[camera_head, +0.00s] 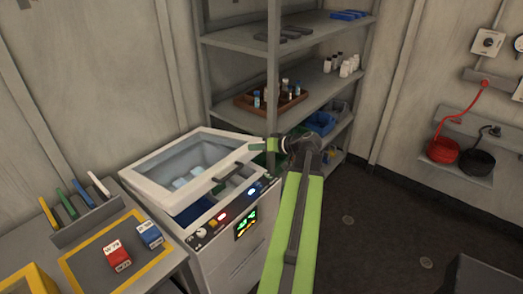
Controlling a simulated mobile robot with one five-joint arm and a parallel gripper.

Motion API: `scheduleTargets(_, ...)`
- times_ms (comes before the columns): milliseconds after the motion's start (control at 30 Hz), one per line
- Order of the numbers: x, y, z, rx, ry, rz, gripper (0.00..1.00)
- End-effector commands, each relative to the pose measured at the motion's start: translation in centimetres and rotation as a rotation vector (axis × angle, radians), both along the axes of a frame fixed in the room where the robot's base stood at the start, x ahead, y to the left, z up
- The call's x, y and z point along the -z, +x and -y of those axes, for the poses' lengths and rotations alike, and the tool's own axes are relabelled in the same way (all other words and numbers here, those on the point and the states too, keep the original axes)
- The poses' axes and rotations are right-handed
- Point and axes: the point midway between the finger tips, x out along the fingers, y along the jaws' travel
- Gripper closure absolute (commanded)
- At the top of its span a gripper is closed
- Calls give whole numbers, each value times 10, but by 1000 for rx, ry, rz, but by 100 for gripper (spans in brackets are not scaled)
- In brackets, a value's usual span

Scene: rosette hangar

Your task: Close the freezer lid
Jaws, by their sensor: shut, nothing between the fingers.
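The freezer (262,210) is a pale chest with a lit control panel on its front. Its lid (150,187) is a pale frame with a clear window and a dark handle (228,179) on its front edge. The lid stands partly raised, with a gap under its front edge where blue compartments (232,190) show inside. My green arm reaches up from the bottom of the view, and my gripper (257,143) points left at the lid's right corner. It is shut and holds nothing. Its fingertips are small here, and I cannot tell whether they touch the lid.
A grey shelf rack (240,41) stands behind the freezer, with a brown tray (246,104) of bottles. A bench (40,256) with red and blue blocks adjoins the freezer at left. Dark floor (390,225) lies open at right. Red and black coiled hoses hang on the right wall.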

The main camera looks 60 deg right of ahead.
Motion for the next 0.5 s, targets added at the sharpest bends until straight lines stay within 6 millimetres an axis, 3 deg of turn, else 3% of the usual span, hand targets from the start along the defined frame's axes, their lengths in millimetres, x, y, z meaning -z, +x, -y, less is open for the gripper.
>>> scheduleTargets(33,10,13,-1,-5,-1,0,100)
scheduleTargets(200,25,48,-7,-10,0,-1,100)
scheduleTargets(300,43,40,-21,-9,0,-2,100)
scheduleTargets(500,53,39,-30,-10,-1,-1,100)
